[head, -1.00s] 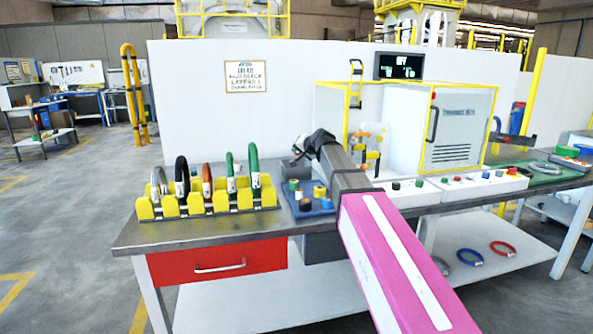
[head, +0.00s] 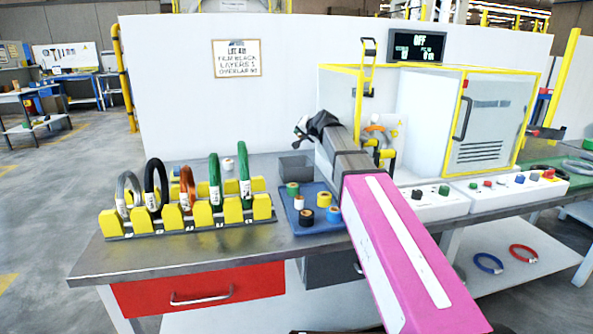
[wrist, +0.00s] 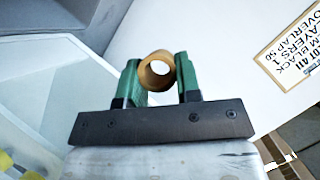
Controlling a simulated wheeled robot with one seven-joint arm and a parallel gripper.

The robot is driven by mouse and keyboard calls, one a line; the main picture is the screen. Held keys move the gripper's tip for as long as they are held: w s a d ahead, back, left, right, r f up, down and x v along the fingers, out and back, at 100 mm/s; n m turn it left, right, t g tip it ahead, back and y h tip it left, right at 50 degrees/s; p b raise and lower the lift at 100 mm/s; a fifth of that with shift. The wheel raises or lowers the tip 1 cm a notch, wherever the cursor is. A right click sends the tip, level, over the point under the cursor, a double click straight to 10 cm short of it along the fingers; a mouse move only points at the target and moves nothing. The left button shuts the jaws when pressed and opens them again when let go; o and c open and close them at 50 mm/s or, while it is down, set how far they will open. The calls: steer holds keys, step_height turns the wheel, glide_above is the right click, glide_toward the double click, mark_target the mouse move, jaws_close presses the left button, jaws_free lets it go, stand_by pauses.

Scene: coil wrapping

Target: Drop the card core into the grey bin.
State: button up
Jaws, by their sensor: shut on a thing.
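My gripper (wrist: 160,80) is shut on the card core (wrist: 155,72), a brown, hollow ring held between two green fingers in the wrist view. In the head view my gripper (head: 304,130) is at the end of my arm, raised above the back of the bench; the core cannot be made out there. The grey bin (head: 296,170) is a small open box on the bench, below my gripper in the picture and behind the blue tray. Its inside is mostly hidden.
A yellow rack (head: 190,217) with several upright coils stands at the left. A blue tray (head: 318,228) holds several tape rolls. The yellow-framed machine (head: 440,120) and control boxes (head: 435,203) stand at the right. A white wall panel (head: 185,90) rises behind.

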steer(key=shift+f, duration=2.95)
steer(key=o, duration=1.1)
steer(key=shift+r, duration=0.1)
steer(key=r, duration=0.4)
steer(key=shift+s+a+r, duration=0.15)
steer(key=shift+s+a, duration=0.05)
steer(key=shift+s, duration=0.05)
steer(key=s+a+r, duration=0.4)
steer(key=s+a, duration=0.1)
steer(key=s+a+r, duration=0.2)
steer(key=s, duration=0.1)
steer(key=shift+a+r, duration=0.25)
steer(key=shift+a, duration=0.1)
steer(key=shift+s, duration=0.1)
